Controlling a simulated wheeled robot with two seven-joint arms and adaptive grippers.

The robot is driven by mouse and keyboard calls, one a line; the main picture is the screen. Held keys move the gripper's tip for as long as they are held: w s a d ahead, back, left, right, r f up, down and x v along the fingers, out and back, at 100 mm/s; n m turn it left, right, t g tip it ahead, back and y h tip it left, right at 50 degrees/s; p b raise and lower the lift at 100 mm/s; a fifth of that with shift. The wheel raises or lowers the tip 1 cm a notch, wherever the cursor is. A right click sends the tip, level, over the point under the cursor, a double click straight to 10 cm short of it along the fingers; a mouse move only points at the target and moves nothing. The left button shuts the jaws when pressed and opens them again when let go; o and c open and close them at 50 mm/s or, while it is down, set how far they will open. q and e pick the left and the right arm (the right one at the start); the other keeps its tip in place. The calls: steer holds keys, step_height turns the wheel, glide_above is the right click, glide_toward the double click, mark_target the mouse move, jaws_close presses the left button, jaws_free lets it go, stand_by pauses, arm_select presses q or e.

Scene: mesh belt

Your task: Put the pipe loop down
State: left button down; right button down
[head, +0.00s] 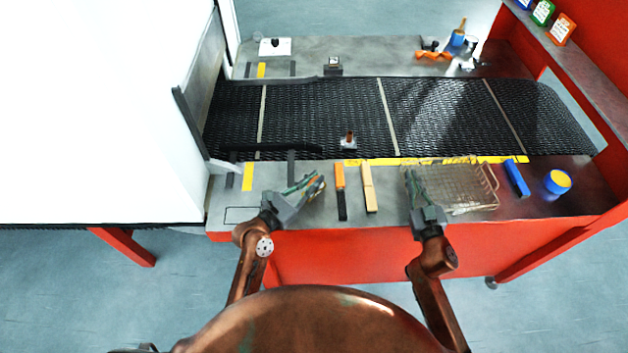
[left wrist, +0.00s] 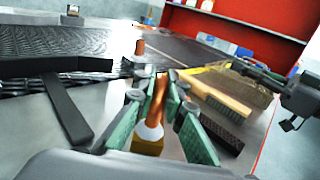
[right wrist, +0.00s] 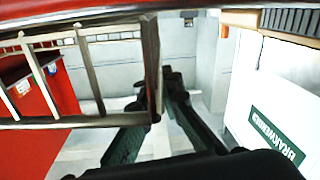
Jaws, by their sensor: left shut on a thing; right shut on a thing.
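My left gripper (head: 316,183) is over the front counter at the left. In the left wrist view its green fingers (left wrist: 158,93) are shut on a copper-coloured pipe piece (left wrist: 157,104) with a white collar and a yellow-brown lower end. Its whole shape is hidden, so I cannot tell whether it is a full loop. My right gripper (head: 412,180) is at the left end of a wire basket (head: 465,187). In the right wrist view its fingers (right wrist: 158,103) close on a metal bar of the basket (right wrist: 150,62).
A black mesh belt (head: 320,105) runs behind the counter; a small copper-topped piece (head: 349,138) stands at its near edge. An orange-handled brush (head: 340,182) and a wooden-handled brush (head: 367,180) lie between my grippers. A blue block (head: 516,178) and a blue-yellow tin (head: 558,182) are right of the basket.

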arm_select(q)
steer(key=shift+f, duration=0.15)
steer(key=c, duration=2)
jaws_free()
steer(key=shift+f, duration=0.1)
